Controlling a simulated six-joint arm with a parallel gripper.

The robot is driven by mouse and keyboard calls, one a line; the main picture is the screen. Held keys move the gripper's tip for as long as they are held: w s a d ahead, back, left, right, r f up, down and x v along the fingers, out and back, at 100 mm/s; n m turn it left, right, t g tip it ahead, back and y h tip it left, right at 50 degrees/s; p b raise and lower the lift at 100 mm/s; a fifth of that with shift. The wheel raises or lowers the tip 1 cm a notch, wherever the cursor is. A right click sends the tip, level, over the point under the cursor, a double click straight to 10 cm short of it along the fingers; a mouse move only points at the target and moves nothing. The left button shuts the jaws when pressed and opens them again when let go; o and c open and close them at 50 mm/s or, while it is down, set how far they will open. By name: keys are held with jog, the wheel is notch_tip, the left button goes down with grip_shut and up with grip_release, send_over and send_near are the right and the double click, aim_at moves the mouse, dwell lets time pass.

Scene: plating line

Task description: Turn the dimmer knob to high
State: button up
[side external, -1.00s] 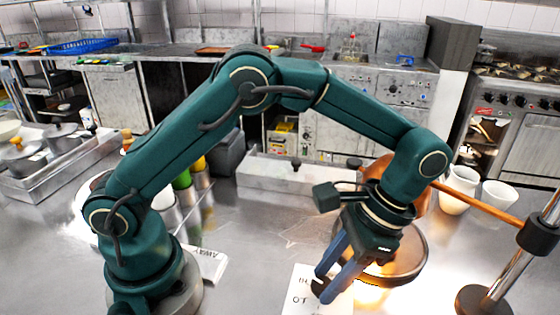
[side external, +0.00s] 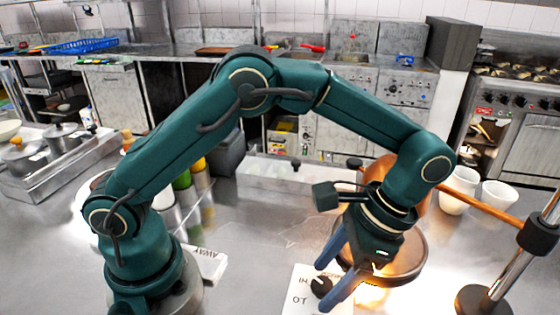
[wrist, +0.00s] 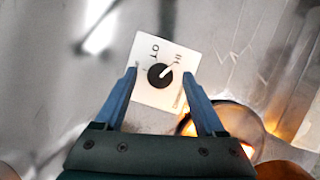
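The dimmer knob (side external: 321,287) is round and black, on a white panel (side external: 301,274) lying on the steel counter. In the wrist view the knob (wrist: 160,76) has a white pointer line aimed to the upper right, towards lettering that looks like HI. Other lettering, seemingly LO, is at the panel's upper left. My gripper (wrist: 159,72) is open. Its two blue fingers stand on either side of the knob, with a visible gap on each side. The side external view shows my gripper (side external: 326,284) low over the panel. How far the fingertips are above it is unclear.
A copper heat lamp (side external: 421,262) hangs from a wooden bar (side external: 478,206) on a metal stand (side external: 508,262), just right of and behind my gripper, glowing beneath. White cups (side external: 498,195) stand behind it. A white AWAY sign (side external: 210,264) lies near my base. The counter left of the panel is clear.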

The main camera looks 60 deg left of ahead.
jog(key=shift+v, duration=2.6)
